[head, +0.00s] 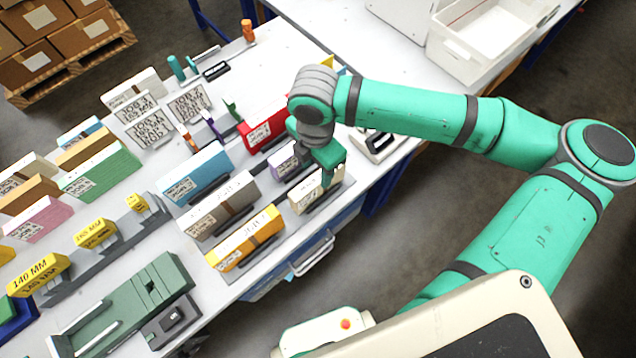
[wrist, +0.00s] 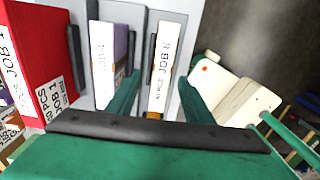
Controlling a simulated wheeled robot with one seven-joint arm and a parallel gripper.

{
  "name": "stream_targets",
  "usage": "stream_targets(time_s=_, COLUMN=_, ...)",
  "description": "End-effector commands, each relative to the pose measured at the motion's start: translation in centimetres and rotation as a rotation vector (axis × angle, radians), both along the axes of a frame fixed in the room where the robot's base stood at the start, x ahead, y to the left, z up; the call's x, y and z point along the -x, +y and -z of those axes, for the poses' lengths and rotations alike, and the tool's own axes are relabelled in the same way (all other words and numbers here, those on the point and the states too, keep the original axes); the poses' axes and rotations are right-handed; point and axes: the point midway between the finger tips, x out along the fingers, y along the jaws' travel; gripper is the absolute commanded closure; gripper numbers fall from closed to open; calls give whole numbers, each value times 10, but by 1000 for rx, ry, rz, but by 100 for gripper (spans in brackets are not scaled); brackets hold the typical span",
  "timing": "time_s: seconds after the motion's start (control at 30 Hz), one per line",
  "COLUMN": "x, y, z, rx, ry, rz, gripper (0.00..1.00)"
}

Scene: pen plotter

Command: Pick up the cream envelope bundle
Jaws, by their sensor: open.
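The cream envelope bundle (head: 303,199) stands upright on edge near the table's front edge in the head view, partly hidden behind my gripper (head: 327,167). In the wrist view the bundle (wrist: 167,60) shows its pale label face reading JOB 8, with a brown band along its side. My gripper (wrist: 160,84) is open, with one green finger on either side of the bundle. The left finger reaches into the gap between the cream bundle and the purple bundle. I cannot tell whether either finger touches the cream bundle.
A purple bundle (wrist: 108,60) stands close on the left, with a red bundle (wrist: 42,50) beyond it. Dark dividers stand between them. In the head view, blue (head: 195,177), grey-brown (head: 222,205) and yellow (head: 246,240) bundles stand nearby.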

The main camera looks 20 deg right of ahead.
Motion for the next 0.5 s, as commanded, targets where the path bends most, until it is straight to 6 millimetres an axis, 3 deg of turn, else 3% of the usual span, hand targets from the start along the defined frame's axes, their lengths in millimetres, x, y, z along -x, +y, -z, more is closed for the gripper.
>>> stream_targets(time_s=0.3, x=2, y=-3, z=40, rx=-2, ry=2, rz=1, gripper=53)
stream_targets(time_s=0.5, x=2, y=-4, z=50, rx=-1, ry=0, rz=1, gripper=53)
